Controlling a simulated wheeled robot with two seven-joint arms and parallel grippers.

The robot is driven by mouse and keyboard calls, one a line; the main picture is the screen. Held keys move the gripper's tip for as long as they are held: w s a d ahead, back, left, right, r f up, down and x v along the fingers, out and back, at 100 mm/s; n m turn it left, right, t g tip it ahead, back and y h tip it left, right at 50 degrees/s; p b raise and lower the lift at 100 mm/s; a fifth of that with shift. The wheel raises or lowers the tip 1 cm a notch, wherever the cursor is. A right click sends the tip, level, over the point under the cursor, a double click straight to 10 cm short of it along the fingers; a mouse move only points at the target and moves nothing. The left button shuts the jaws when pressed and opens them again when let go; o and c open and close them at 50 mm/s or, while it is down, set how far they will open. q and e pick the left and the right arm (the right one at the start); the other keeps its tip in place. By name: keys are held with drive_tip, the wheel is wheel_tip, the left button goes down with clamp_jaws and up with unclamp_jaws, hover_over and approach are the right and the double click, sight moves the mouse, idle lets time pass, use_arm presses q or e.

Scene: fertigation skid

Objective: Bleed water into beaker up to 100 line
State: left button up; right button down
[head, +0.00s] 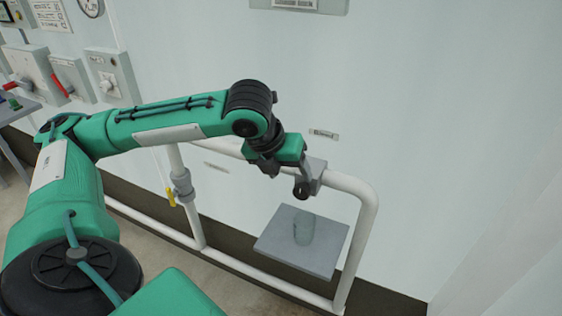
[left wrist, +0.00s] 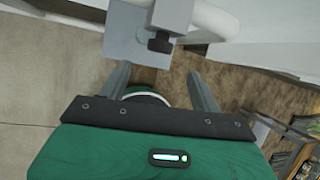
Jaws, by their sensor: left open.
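A clear beaker (head: 304,229) stands upright on a grey square shelf (head: 275,243). Its markings and any water in it are too faint to tell. Above it, a grey block (head: 317,172) on the white pipe carries a small black knob (head: 302,192). My left gripper (head: 285,169) is just up and left of the knob in the head view. In the left wrist view my left gripper (left wrist: 163,78) has its fingers apart with the black knob (left wrist: 159,42) beyond the fingertips, not between them. My right gripper is not in view.
A white pipe frame (head: 368,215) surrounds the shelf. A valve with a yellow handle (head: 171,197) sits on the upright pipe to the left. Grey boxes with red handles (head: 61,84) are on the wall at upper left. Wall at right is clear.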

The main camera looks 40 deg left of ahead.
sight(299, 190)
use_arm(q)
drive_tip(key=x, duration=0.8)
drive_tip(key=shift+w+f+b, duration=0.15)
drive_tip(key=shift+f+b, duration=0.2)
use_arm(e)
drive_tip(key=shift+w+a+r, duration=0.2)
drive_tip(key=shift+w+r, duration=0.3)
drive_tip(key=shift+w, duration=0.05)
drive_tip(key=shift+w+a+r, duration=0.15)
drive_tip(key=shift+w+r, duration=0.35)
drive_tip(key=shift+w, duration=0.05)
use_arm(q)
drive_tip(key=shift+c, duration=0.4)
drive_tip(key=c, duration=0.9)
